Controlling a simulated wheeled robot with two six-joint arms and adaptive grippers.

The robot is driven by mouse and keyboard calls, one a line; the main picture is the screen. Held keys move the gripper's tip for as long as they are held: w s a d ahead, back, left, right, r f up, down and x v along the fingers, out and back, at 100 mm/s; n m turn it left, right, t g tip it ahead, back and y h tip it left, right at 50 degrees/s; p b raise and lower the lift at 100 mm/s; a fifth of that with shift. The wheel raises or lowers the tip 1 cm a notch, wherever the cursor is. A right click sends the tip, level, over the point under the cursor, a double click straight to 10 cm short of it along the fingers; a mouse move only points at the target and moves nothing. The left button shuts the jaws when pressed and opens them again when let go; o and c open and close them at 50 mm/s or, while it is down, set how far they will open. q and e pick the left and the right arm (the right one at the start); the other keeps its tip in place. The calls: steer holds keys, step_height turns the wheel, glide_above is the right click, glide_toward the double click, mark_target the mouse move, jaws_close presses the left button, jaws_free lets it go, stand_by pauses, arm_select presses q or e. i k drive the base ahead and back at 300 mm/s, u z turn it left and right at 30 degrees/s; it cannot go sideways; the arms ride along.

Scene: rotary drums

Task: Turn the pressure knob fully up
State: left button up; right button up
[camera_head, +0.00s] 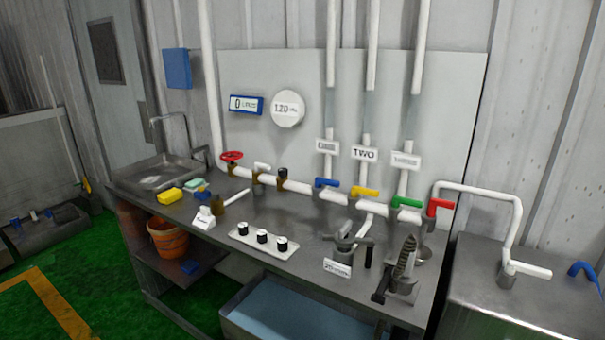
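I cannot tell which control is the pressure knob. A white plate (252,247) on the bench carries three black-and-white knobs: the left knob (243,228), the middle knob (262,236) and the right knob (282,244). A dark-topped brass fitting (282,174) on the white pipe may also be a knob. A round white dial (287,108) on the wall panel seems to read 120. A blue-framed display (246,104) beside it shows 0. Neither of my grippers is in view, and nothing is seen touching the controls.
The metal bench (215,235) holds a sink (160,176), sponges (170,196) and a grey clamp-like device (345,245). A red wheel valve (231,156) and coloured lever valves (365,192) line the pipe. A blue-lined tub (290,315) is below.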

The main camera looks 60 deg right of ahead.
mark_target(282, 172)
steer(key=z, duration=1.4)
